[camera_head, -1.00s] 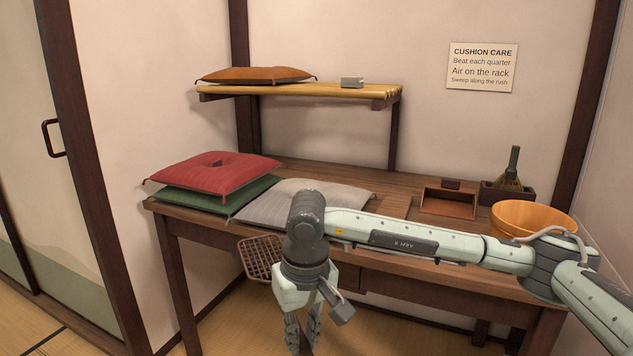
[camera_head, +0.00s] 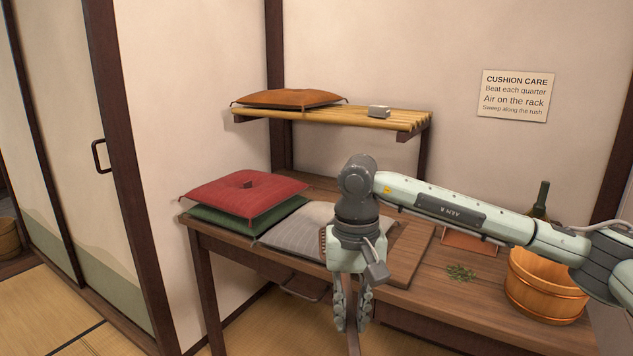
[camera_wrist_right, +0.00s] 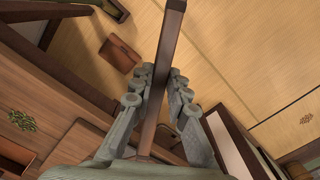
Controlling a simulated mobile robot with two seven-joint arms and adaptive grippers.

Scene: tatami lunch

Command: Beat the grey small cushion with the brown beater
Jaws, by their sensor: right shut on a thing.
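The grey small cushion (camera_head: 292,236) lies flat on the wooden table, right of the red and green cushions. My right wrist hides its right part. My right gripper (camera_head: 352,318) points down in front of the table's front edge. It is shut on the brown beater's handle (camera_head: 354,343), which shows below the fingers. In the right wrist view the handle (camera_wrist_right: 165,60) runs between the fingers of my right gripper (camera_wrist_right: 158,88). A narrow brown strip of the beater's head shows left of my wrist, over the cushion; the rest is hidden. My left gripper is not in view.
A red cushion (camera_head: 243,193) lies on a green one (camera_head: 240,220) at the table's left. An orange cushion (camera_head: 289,98) lies on the slatted shelf (camera_head: 350,117) above. Green leaf bits (camera_head: 461,272) and a wooden bucket (camera_head: 543,287) are at the right.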

